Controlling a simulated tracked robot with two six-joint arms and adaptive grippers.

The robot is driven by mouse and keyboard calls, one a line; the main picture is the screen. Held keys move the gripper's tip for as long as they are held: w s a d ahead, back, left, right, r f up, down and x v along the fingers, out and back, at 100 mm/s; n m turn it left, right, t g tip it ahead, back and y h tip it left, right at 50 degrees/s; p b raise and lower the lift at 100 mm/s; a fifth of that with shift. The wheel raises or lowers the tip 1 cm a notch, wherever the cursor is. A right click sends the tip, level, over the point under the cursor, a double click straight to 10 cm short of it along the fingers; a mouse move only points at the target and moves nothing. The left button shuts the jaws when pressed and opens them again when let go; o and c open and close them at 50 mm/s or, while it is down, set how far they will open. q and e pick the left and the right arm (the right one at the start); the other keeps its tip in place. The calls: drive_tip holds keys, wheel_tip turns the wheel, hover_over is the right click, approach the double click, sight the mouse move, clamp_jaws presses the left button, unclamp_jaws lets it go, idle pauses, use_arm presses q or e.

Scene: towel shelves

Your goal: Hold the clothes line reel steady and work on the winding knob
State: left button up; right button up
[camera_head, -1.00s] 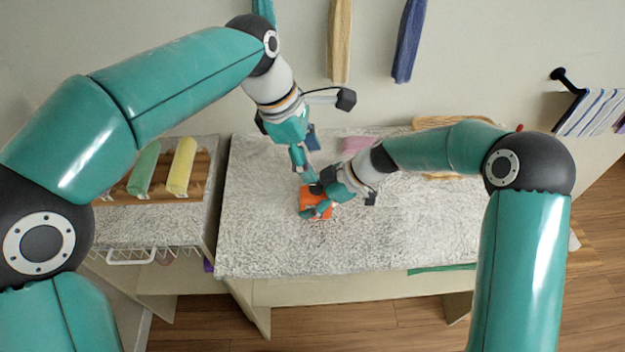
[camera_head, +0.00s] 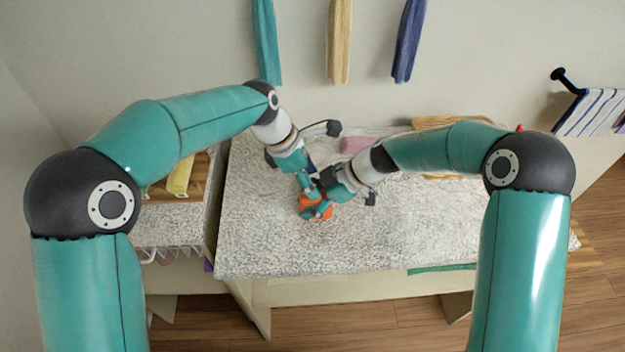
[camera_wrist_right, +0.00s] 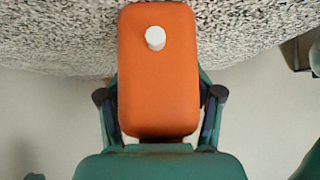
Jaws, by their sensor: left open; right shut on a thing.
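The clothes line reel (camera_head: 304,211) is an orange block near the middle of the speckled worktop, partly covered by my grippers in the head view. In the right wrist view the reel (camera_wrist_right: 157,95) shows a broad orange face with a white winding knob (camera_wrist_right: 155,38) standing near its far end. My right gripper (camera_head: 319,209) is shut on the reel, with a finger along each side. My left gripper (camera_head: 308,187) is open, just above and behind the reel in the head view. Whether it touches the reel or knob cannot be told; the knob is hidden there.
A folded pink cloth (camera_head: 355,144) and a wooden item (camera_head: 450,122) lie at the back of the worktop (camera_head: 265,245). Towels hang on the wall behind. A yellow roll (camera_head: 180,176) sits on the left shelf. The worktop's front is clear.

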use_arm(q)
drive_tip(key=shift+d+f, duration=0.2)
drive_tip(key=shift+f, duration=0.4)
clamp_jaws()
drive_tip(key=shift+w+m+g, duration=0.15)
drive_tip(key=shift+m+g, duration=0.45)
drive_tip(key=shift+m, duration=0.9)
unclamp_jaws()
